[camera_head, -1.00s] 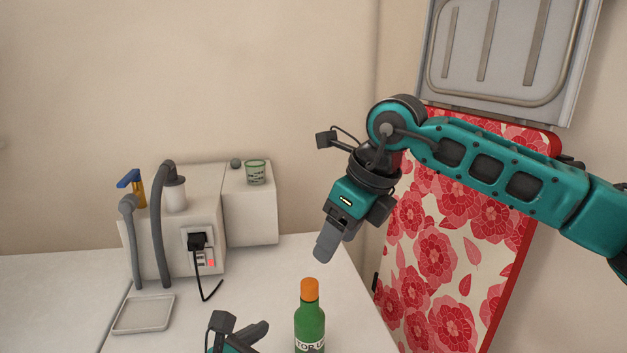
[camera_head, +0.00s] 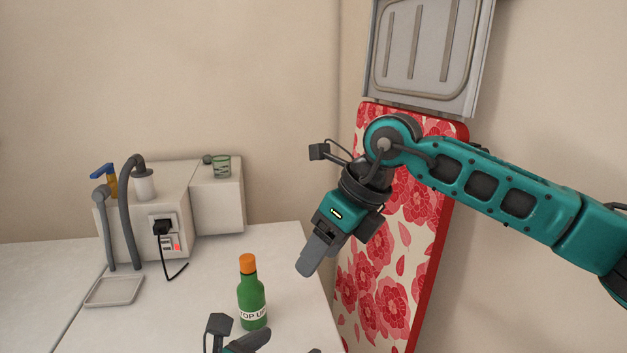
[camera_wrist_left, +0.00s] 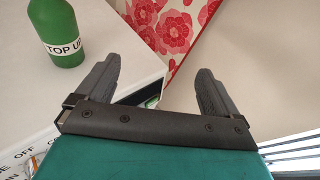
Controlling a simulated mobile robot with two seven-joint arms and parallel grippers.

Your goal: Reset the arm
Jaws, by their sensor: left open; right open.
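My right arm comes in from the right in the head view. Its gripper (camera_head: 312,258) hangs pointing down and left, in front of the floral board and above the counter's right edge, with nothing visible in it. My left gripper shows only in part at the bottom edge of the head view. In the left wrist view, my left gripper (camera_wrist_left: 158,85) has its two fingers wide apart, with nothing between them. A green bottle (camera_head: 252,302) with an orange cap and a "TOP UP" label stands upright on the counter. It also shows in the left wrist view (camera_wrist_left: 65,30), left of the fingers.
The white counter (camera_head: 215,290) has free room around the bottle. A white machine (camera_head: 145,215) with hoses, a black plug and a red light stands at the back left. A grey tray (camera_head: 114,290) lies before it. A floral board (camera_head: 385,300) stands on the right, below a grey panel (camera_head: 420,50).

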